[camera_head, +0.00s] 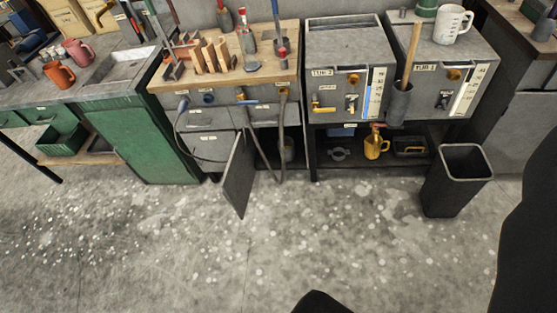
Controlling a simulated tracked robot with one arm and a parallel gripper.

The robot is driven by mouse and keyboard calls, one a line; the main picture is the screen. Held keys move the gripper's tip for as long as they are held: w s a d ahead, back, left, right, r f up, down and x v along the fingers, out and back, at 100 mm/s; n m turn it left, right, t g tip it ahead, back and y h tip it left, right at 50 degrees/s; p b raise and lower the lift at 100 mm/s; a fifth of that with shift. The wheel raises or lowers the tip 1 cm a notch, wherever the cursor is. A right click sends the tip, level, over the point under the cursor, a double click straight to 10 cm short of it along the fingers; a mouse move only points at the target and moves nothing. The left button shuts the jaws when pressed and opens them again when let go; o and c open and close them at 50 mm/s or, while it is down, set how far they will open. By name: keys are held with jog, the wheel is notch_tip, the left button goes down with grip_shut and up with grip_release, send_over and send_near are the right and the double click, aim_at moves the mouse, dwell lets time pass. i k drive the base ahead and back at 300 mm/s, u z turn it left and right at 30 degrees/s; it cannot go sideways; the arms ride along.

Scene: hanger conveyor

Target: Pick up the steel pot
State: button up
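I cannot make out a clear steel pot in this view. A small grey cylindrical vessel (287,150) stands in shadow on the low shelf under the wooden-topped bench, and I cannot tell what it is. A dark grey cup (398,104) with a wooden handle in it hangs at the front of the right grey machine. Black shapes at the bottom edge and the right edge are close to the camera and seem to be parts of me. My fingertips cannot be made out, and no object shows held.
A wooden-topped bench (270,70) holds tools and blocks; its lower door (238,178) hangs open. A black bin (455,182) stands right. Green cabinets (150,135) are left. The speckled floor in front is clear.

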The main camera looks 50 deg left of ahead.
aim_at(288, 142)
jog(key=z, duration=1.85)
jog(key=k, duration=2.95)
jog(key=u, duration=1.9)
jog(key=i, duration=0.75)
jog(key=u, duration=0.15)
